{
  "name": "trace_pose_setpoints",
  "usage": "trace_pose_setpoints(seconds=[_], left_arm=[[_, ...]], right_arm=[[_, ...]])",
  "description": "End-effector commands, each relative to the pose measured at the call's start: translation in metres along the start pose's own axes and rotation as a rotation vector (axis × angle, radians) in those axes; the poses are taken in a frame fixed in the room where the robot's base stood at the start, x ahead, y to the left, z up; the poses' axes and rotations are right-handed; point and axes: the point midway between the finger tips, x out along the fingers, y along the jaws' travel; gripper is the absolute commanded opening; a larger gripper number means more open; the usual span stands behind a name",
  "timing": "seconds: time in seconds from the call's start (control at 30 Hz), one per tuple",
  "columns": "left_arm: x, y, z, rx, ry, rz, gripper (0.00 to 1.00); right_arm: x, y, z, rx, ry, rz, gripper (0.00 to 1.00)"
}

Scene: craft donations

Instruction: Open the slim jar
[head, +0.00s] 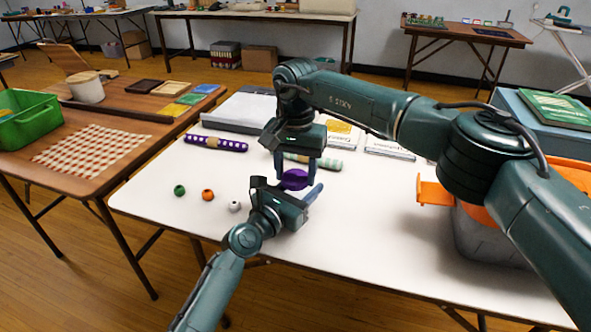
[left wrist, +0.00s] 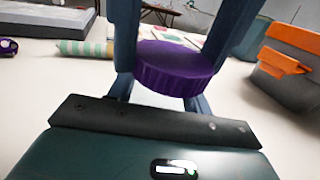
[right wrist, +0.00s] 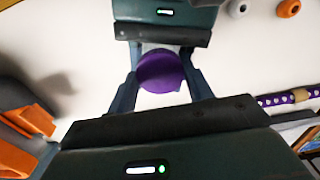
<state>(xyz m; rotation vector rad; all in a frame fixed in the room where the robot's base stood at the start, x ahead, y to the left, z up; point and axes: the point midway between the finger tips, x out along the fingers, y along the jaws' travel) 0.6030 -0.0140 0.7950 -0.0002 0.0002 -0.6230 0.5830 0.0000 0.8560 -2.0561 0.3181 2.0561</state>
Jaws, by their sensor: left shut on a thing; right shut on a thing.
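The slim jar shows as a round purple lid (head: 294,181) with a ridged rim, near the middle of the white table. It also shows in the left wrist view (left wrist: 178,72) and the right wrist view (right wrist: 160,73). My right gripper (head: 294,174) points straight down, shut on the lid with a finger on each side. My left gripper (head: 297,187) reaches in low from the front, its fingers around the jar just below the lid, shut on it. The jar's body is hidden by the lid and my left gripper. I cannot tell whether the lid is loose.
Green (head: 180,190), orange (head: 208,195) and pale (head: 235,206) beads lie left of the jar. A purple patterned roll (head: 216,144) and a green striped roll (head: 325,162) lie behind. A grey bin with orange handles (head: 435,193) stands right. The table's front left is clear.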

Motion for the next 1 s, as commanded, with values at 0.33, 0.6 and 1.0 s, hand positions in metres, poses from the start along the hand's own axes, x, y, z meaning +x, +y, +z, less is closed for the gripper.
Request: trace_pose_setpoints(seconds=[0.33,0.6,1.0], left_arm=[[0.000,0.000,0.000,0.000,0.000,0.000,0.00],[0.000,0.000,0.000,0.000,0.000,0.000,0.00],[0.000,0.000,0.000,0.000,0.000,0.000,0.00]], right_arm=[[-0.002,0.000,0.000,0.001,0.001,0.000,0.23],[-0.011,0.000,0.000,0.002,0.001,-0.001,0.23],[-0.022,0.000,0.000,0.002,0.000,0.000,0.23]])
